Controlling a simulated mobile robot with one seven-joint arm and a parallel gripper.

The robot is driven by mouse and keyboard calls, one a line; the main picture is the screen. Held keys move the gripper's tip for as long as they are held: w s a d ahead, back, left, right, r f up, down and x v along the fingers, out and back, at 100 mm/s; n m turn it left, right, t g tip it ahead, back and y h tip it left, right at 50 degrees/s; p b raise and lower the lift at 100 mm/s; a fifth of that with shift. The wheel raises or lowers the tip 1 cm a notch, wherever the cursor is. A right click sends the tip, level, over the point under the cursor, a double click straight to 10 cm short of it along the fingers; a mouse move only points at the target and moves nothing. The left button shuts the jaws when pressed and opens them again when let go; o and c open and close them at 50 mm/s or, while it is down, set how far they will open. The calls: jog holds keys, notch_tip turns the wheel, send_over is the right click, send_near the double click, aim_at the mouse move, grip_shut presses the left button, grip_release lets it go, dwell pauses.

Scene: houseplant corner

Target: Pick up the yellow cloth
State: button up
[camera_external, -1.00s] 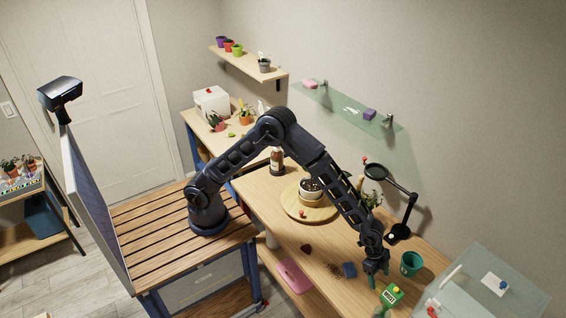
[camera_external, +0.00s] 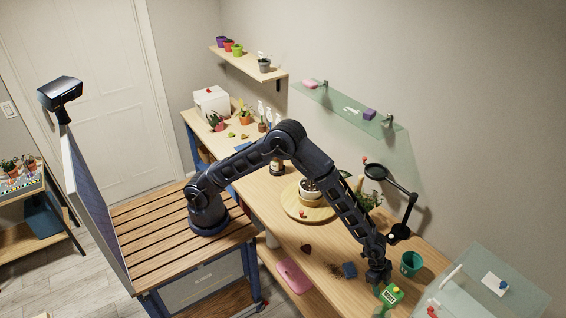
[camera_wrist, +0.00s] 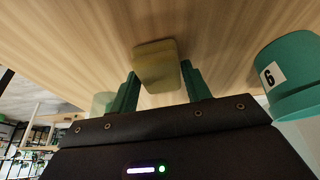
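The yellow cloth (camera_wrist: 157,66) shows in the wrist view as a small, dull yellow block-like piece on the wooden tabletop. My gripper (camera_wrist: 160,72) has its two green fingers apart, one on each side of the cloth near its lower end. I see no clear grip on the cloth, and contact is hard to tell. In the external view my gripper (camera_external: 380,285) is low over the bench at the front right. I cannot make out the cloth there; the gripper and the things around it seem to hide it.
A green pot (camera_external: 411,263) stands close right of my gripper; in the wrist view this pot (camera_wrist: 292,75) bears a "6" label. A magnifier lamp (camera_external: 399,232) stands behind.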

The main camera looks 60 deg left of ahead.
jog(key=c, duration=0.5)
jog(key=shift+r, duration=0.1)
